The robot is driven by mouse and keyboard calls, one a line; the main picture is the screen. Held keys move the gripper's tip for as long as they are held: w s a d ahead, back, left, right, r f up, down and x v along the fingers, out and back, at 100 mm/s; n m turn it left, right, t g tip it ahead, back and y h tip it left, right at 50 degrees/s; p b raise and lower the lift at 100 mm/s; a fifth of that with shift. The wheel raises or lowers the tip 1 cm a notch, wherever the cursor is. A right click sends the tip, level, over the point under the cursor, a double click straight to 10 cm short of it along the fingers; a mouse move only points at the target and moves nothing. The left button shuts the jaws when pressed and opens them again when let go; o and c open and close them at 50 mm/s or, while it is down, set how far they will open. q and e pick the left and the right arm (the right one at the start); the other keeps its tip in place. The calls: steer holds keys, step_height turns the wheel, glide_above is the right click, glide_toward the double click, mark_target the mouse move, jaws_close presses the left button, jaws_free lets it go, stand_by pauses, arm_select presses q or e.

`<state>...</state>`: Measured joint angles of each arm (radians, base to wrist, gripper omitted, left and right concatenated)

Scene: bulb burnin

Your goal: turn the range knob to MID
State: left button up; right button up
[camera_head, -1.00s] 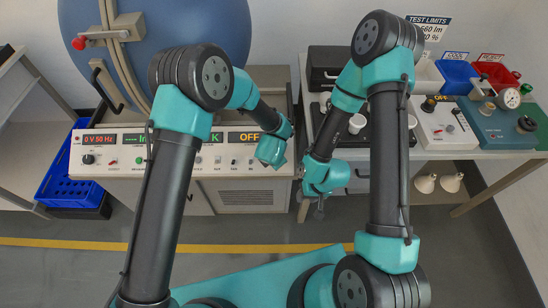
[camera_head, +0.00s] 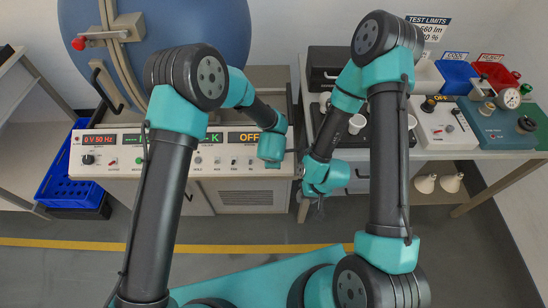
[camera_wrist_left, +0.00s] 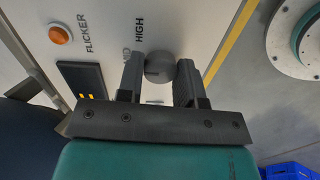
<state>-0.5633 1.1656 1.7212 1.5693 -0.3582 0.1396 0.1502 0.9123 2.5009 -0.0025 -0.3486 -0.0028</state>
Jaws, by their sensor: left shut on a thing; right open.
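The grey round range knob (camera_wrist_left: 159,66) sits on the white panel in the left wrist view. HIGH is printed beside it, along with a label partly hidden by a finger, which looks like MID. My left gripper (camera_wrist_left: 158,77) has one finger on each side of the knob and is shut on it. The knob's pointer does not show clearly. In the head view, my left gripper's fingers are hidden behind its teal wrist at the panel front (camera_head: 122,166). My right gripper (camera_head: 319,207) hangs open and empty in front of the bench.
An orange FLICKER button (camera_wrist_left: 60,34) and a dark display (camera_wrist_left: 82,78) are near the knob. A blue crate (camera_head: 72,188) stands at left. The right bench holds a white instrument box (camera_head: 440,130) and a teal one (camera_head: 497,126).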

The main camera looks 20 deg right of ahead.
stand_by(0.3)
arm_select(q)
steer(key=o, duration=0.9)
steer(key=shift+r, duration=0.15)
